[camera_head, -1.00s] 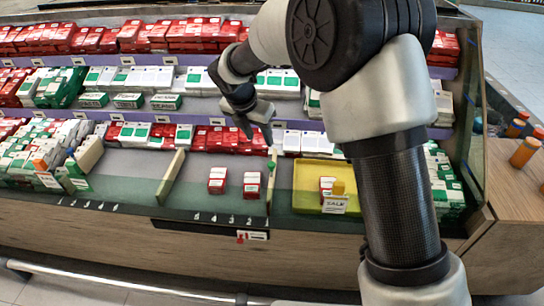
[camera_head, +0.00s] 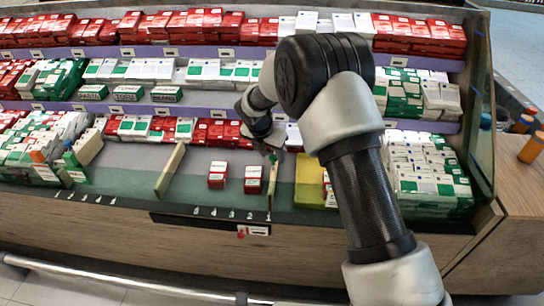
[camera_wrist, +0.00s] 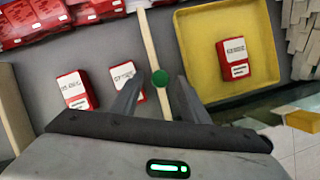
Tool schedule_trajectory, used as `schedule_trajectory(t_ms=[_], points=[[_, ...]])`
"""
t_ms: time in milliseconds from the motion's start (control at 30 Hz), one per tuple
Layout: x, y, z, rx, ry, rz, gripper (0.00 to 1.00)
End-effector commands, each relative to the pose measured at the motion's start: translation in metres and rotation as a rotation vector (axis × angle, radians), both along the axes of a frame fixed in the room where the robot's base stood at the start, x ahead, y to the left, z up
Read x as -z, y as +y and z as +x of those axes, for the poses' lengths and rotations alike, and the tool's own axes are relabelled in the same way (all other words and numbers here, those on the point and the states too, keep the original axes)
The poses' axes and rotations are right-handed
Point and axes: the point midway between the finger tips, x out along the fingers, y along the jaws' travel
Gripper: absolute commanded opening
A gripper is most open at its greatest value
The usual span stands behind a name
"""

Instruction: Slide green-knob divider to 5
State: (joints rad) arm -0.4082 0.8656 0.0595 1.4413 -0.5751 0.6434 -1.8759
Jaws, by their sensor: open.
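The green-knob divider (camera_head: 271,188) is a thin pale wooden strip running front to back on the lowest shelf. Its green knob (camera_head: 272,158) is partly crowded by my gripper (camera_head: 268,146) in the head view. In the wrist view the knob (camera_wrist: 160,77) shows as a green disc on the strip. My gripper (camera_wrist: 159,88) is open there, one finger on each side of the divider near the knob. I cannot tell whether either finger touches it. Small marks (camera_head: 231,214) line the shelf's front edge, too small to read surely.
Two red-and-white boxes (camera_head: 217,175) (camera_head: 253,179) stand left of the divider. A second wooden divider (camera_head: 170,171) is farther left. A yellow tray (camera_head: 309,182) lies just right, with a red box (camera_wrist: 234,59) in it. Rows of boxes fill the back.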

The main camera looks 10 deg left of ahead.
Motion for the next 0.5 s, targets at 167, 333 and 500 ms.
schedule_trajectory(t_ms=[167, 333, 500], points=[[0.0042, -0.001, 0.0015, 0.0, 0.0, 0.0, 0.41], [0.0039, -0.0008, 0.0015, 0.0, 0.0, 0.0, 0.41], [0.0037, -0.0008, 0.0015, 0.0, 0.0, 0.0, 0.12]])
